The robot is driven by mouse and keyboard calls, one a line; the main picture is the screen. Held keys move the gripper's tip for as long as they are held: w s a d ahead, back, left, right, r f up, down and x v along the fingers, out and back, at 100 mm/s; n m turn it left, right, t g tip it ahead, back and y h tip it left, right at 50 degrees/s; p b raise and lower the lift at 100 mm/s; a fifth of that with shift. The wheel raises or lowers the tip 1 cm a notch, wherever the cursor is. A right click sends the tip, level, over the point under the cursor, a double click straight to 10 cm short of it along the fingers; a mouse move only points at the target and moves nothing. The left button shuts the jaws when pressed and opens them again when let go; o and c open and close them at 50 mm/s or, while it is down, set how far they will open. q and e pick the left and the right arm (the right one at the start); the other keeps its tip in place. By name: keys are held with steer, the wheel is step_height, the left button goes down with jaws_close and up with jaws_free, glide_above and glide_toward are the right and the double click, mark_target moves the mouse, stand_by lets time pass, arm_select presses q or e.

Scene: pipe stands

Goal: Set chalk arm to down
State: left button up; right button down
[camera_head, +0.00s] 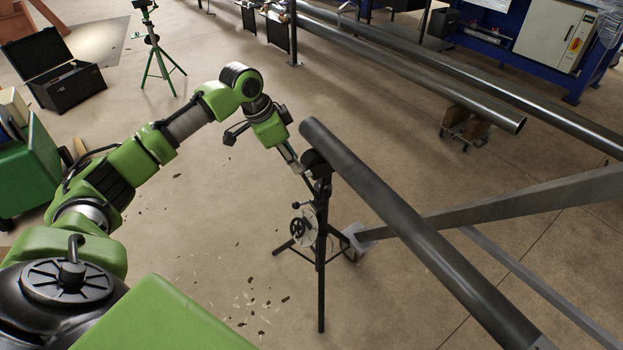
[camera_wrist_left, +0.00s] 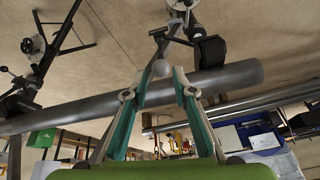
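A black pipe stand (camera_head: 321,240) stands upright at the picture's centre, with a pale disc and small handwheel (camera_head: 302,226) on its left side. I cannot tell for certain which part is the chalk arm. My left gripper (camera_head: 301,173) reaches down to the stand's head, just left of the black roller support (camera_head: 316,162). In the left wrist view, the gripper's two teal fingers (camera_wrist_left: 165,70) are apart at the tips, with a grey rounded part showing between them. Contact with the stand is unclear. My right gripper is not in view.
A long dark pipe (camera_head: 400,220) rests on the stand's head and runs to the lower right. More pipes lie at the back right. A green tripod (camera_head: 157,60) and an open black case (camera_head: 62,80) stand at the left.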

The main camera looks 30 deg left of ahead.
mark_target(309, 184)
arm_select(q)
steer(key=p+x, duration=0.1)
steer(key=x, duration=1)
steer(key=shift+w+f+p, duration=0.1)
steer(key=shift+p, duration=0.25)
steer(key=shift+w+f, duration=0.25)
steer(key=shift+f, duration=0.3)
jaws_close()
